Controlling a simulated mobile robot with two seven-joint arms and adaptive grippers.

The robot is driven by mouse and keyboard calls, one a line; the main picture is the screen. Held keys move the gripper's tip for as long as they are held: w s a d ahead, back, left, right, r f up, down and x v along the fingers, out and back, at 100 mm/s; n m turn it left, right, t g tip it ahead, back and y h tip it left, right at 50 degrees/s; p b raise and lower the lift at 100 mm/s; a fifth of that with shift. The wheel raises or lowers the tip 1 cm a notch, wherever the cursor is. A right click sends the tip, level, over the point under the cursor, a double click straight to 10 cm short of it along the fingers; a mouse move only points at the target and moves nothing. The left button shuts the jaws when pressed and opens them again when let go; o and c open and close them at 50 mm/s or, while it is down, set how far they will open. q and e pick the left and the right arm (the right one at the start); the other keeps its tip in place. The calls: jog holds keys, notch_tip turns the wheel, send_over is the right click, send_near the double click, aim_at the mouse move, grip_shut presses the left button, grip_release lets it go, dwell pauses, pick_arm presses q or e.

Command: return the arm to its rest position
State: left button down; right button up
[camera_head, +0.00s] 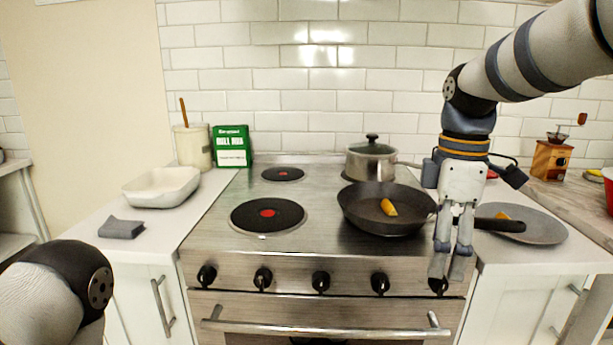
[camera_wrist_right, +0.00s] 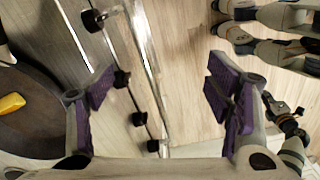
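My right arm reaches in from the upper right, with its gripper (camera_head: 449,268) pointing down in front of the stove's right front edge, beside the frying pan handle. In the right wrist view the gripper (camera_wrist_right: 163,92) has its purple-padded fingers wide apart with nothing between them. Only a rounded link of my left arm (camera_head: 60,290) shows at the lower left. I cannot make out my left gripper.
A dark frying pan (camera_head: 362,216) with a yellow piece (camera_head: 388,207) sits on the stove (camera_head: 320,262), its handle reaching right over a grey plate (camera_head: 545,228). A lidded pot (camera_head: 370,163) stands behind. A white dish (camera_head: 160,188) and grey cloth (camera_head: 121,228) lie left.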

notch_tip(320, 180, down, 15)
jog(key=s+m, duration=0.1)
jog(key=m, duration=0.2)
jog(key=s+f+m+g, duration=0.1)
jog(key=s+f+m, duration=0.3)
jog(key=s+f, duration=0.8)
jog(key=s+d+f+m, duration=0.1)
jog(key=s+f+m, duration=0.3)
jog(key=s, duration=0.7)
jog(key=s+d+f+m, duration=0.1)
jog(key=s+f+m, duration=0.3)
jog(key=s, duration=0.7)
jog(key=shift+s+f, duration=0.4)
jog(key=shift+f, duration=0.55)
